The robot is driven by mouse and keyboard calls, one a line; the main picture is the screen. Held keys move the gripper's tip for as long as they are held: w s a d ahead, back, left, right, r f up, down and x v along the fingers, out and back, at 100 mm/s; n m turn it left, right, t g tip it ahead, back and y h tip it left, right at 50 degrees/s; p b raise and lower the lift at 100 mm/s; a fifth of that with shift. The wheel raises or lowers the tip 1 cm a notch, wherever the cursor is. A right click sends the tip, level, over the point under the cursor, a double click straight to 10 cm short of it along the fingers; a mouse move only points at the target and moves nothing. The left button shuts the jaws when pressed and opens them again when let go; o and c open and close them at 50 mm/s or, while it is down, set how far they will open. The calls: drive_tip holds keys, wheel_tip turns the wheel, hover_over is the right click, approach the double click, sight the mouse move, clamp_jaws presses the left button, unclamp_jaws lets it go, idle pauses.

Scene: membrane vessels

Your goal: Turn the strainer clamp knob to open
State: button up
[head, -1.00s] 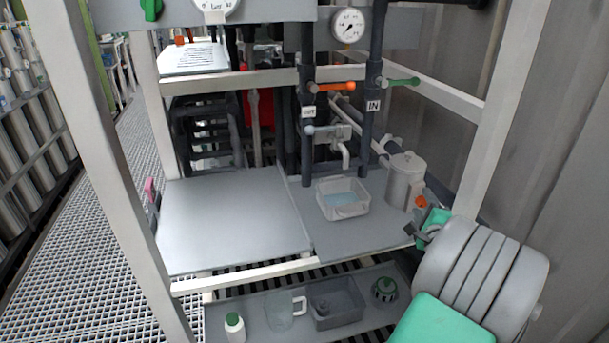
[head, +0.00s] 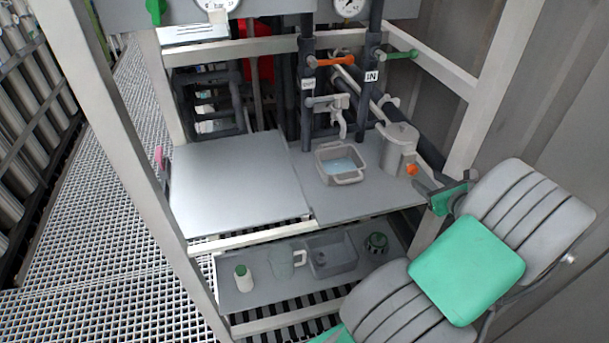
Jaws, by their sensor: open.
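The strainer (head: 399,147) is a grey upright canister with a lid, at the right end of the grey worktop. Its orange clamp knob (head: 412,170) sits low on its right front side. My gripper (head: 424,180) has dark fingers on a green-and-grey wrist. It is open and empty, just right of and slightly below the knob in the picture. A gap seems to show between fingers and knob, but their depth apart is hard to judge.
A grey basin (head: 341,163) with bluish liquid stands left of the strainer under a tap. The left worktop (head: 240,185) is bare. White frame posts (head: 482,100) stand close to my arm. A lower shelf (head: 262,294) holds a bottle, jug, tray and dark green-topped item.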

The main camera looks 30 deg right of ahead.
drive_tip(key=w+a+r+n+g+y+p, duration=0.2)
drive_tip(key=w+a+n, duration=0.35)
drive_tip(key=a, duration=0.25)
drive_tip(key=w+a+r+n+g+y+p, duration=0.1)
drive_tip(key=w+a+r+n+y, duration=0.1)
drive_tip(key=w+a+n, duration=0.45)
drive_tip(key=s+a+r+n+g+p, duration=0.1)
drive_tip(key=a+r+n+g, duration=0.1)
drive_tip(key=a+n, duration=0.4)
drive_tip(key=s+a+r+n+g+p, duration=0.1)
drive_tip(key=a+r+n+g+p, duration=0.1)
drive_tip(key=a+n, duration=0.5)
drive_tip(key=a+r, duration=0.1)
drive_tip(key=a, duration=0.5)
drive_tip(key=shift+s+y, duration=0.2)
drive_tip(key=shift+y, duration=0.2)
